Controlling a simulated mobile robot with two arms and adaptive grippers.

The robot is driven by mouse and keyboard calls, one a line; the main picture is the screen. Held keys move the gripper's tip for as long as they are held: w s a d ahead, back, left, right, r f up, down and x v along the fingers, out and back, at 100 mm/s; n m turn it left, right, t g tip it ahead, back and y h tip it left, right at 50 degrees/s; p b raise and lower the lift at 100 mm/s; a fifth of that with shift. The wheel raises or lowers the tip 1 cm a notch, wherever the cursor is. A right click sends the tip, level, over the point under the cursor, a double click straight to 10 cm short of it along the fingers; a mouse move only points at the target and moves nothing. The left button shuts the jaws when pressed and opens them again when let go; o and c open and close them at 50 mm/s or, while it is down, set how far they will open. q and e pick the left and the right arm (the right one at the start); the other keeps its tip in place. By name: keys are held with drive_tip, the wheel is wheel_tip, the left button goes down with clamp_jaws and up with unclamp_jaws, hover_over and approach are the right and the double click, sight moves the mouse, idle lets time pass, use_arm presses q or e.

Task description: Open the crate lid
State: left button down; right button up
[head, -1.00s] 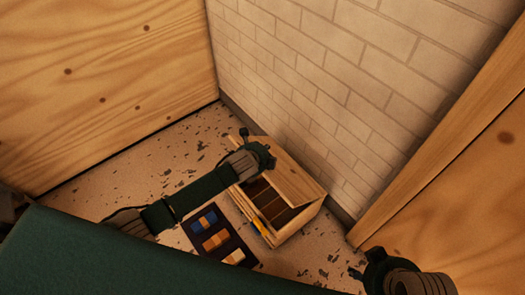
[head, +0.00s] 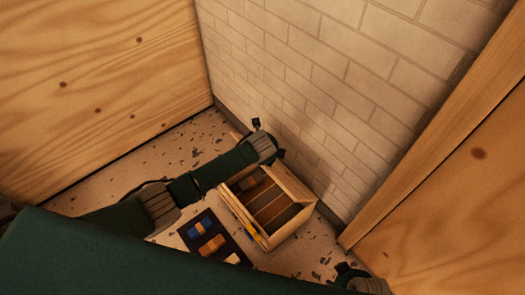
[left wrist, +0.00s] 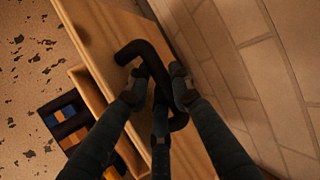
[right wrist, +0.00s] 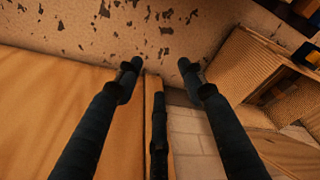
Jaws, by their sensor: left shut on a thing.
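The wooden crate (head: 262,240) stands on the floor against the brick wall, and its dark-slatted inside is exposed in the head view. Its lid (head: 292,186) is raised, tilted up toward the wall. My left gripper (head: 268,139) is at the lid's upper left end. In the left wrist view, my left gripper (left wrist: 160,80) is shut on the black handle (left wrist: 143,48) of the lid (left wrist: 100,35). My right gripper (right wrist: 160,68) has its fingers apart with nothing between them. In the head view the right gripper (head: 345,270) is partly cut off at the bottom edge.
A yellow piece (head: 253,233) is on the crate's front edge. Wooden panels (head: 100,80) stand left and right (head: 470,200). Speckled floor (head: 195,150) is clear behind my left arm.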

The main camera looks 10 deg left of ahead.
use_arm(q)
drive_tip(key=shift+w+d+r, duration=0.45)
drive_tip(key=shift+w+r, duration=0.1)
drive_tip(key=shift+w, duration=0.2)
drive_tip(key=shift+w+d+r+b, duration=0.25)
drive_tip(key=shift+w+d, duration=0.3)
drive_tip(key=shift+w, duration=0.15)
drive_tip(key=shift+w+d+r+b, duration=0.25)
drive_tip(key=shift+w+d, duration=0.3)
drive_tip(key=shift+w, duration=0.2)
drive_tip(key=shift+w+d+r+b, duration=0.15)
drive_tip(key=shift+w+d+r, duration=0.1)
drive_tip(key=shift+w+d, duration=0.4)
use_arm(e)
drive_tip(key=shift+w+d+r, duration=0.1)
drive_tip(key=shift+w+r, duration=0.35)
drive_tip(key=shift+r, duration=0.35)
drive_tip(key=shift+w+d+r, duration=0.1)
drive_tip(key=shift+w+r, duration=0.3)
drive_tip(key=shift+r, duration=0.4)
use_arm(q)
drive_tip(key=shift+a, duration=0.1)
drive_tip(key=c, duration=1.8)
unclamp_jaws()
drive_tip(key=shift+s+f, duration=0.1)
